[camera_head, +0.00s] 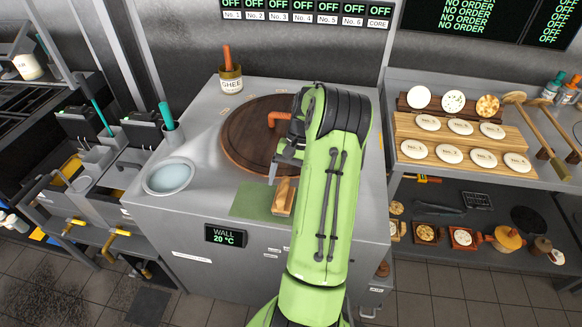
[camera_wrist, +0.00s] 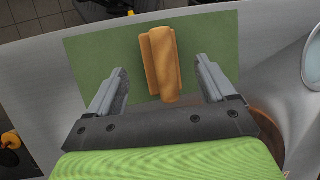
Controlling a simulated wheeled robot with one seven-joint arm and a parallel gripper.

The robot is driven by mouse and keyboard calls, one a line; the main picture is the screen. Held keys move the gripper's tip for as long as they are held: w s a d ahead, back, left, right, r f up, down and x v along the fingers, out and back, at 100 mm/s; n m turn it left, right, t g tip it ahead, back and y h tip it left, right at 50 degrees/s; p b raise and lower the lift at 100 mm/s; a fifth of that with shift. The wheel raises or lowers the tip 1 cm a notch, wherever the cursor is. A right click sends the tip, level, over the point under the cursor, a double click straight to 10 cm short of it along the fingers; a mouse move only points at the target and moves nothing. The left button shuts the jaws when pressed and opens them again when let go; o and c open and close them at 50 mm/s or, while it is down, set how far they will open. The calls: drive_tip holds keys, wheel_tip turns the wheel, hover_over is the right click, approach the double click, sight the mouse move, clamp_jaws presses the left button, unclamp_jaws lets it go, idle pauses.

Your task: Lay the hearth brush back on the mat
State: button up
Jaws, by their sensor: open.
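The hearth brush (camera_wrist: 157,65) is a tan wooden block with a rounded handle. It lies on the green mat (camera_wrist: 93,58), with mat showing around most of it. In the head view the brush (camera_head: 284,197) rests at the right part of the mat (camera_head: 250,201), on the counter's front. My gripper (camera_wrist: 161,67) is open and empty. Its two grey fingers are apart, one on each side of the brush in the wrist view, with gaps on both sides. In the head view my gripper (camera_head: 281,172) is just behind the brush, partly hidden by my arm.
The round wooden oven lid (camera_head: 245,139) with an orange handle is behind the mat. A water bowl (camera_head: 170,177) stands left of it, and a ghee pot (camera_head: 231,79) at the back. Counter left of the mat is clear.

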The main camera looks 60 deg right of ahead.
sight(293, 190)
drive_tip(key=v, duration=0.6)
drive_tip(key=w+a+r+n+h, duration=0.25)
drive_tip(key=a+r, duration=0.35)
drive_tip(key=a, duration=0.4)
drive_tip(key=w+a+r+n+h, duration=0.2)
drive_tip(key=a+r+n+h, duration=0.3)
drive_tip(key=a, duration=0.6)
drive_tip(key=s+a+r+n+t+y, duration=0.2)
drive_tip(key=s+a+n+t, duration=0.3)
drive_tip(key=s+a, duration=0.7)
drive_tip(key=shift+s+a+t+y, duration=0.2)
drive_tip(key=shift+a+t+y, duration=0.15)
drive_tip(key=shift+a, duration=0.45)
drive_tip(key=shift+n, duration=0.25)
